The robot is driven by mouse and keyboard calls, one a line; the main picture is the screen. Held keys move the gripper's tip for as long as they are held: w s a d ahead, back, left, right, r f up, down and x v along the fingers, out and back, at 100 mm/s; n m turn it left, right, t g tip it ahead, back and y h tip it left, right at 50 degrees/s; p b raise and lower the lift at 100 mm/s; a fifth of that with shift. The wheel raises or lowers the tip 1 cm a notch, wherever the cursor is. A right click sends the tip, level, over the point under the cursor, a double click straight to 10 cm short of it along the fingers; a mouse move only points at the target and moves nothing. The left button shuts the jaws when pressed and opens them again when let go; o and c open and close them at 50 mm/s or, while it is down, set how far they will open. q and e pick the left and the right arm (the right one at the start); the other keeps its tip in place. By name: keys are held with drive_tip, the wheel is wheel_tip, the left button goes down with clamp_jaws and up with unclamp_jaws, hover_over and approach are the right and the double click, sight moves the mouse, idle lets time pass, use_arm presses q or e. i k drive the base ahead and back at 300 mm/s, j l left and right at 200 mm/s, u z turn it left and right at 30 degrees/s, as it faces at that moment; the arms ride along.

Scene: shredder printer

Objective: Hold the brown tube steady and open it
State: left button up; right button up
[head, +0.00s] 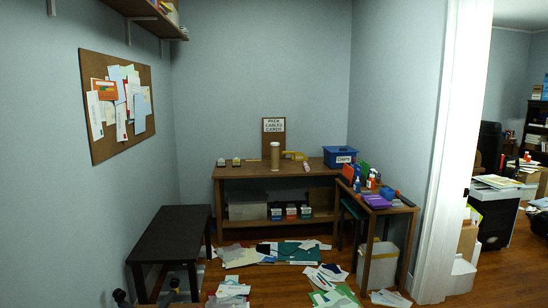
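A brown tube (275,157) stands upright on the top of a wooden table (233,172) against the back wall. It is a tan cylinder, and its top end appears covered, though it is too small to see the cap clearly.
A sign board (273,132) stands behind the tube. A blue bin (340,157) is to its right. A cluttered side table (397,207) stands at right, a dark bench (168,232) at left. Papers (242,257) cover the floor before the table.

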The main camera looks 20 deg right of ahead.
sight(275, 151)
drive_tip(key=i+l+z, duration=0.3)
drive_tip(key=i, duration=0.25)
drive_tip(key=i+l+z, duration=0.3)
drive_tip(key=i, duration=0.25)
drive_tip(key=i+z, duration=0.35)
drive_tip(key=i, duration=2.5)
drive_tip(key=j, duration=0.1)
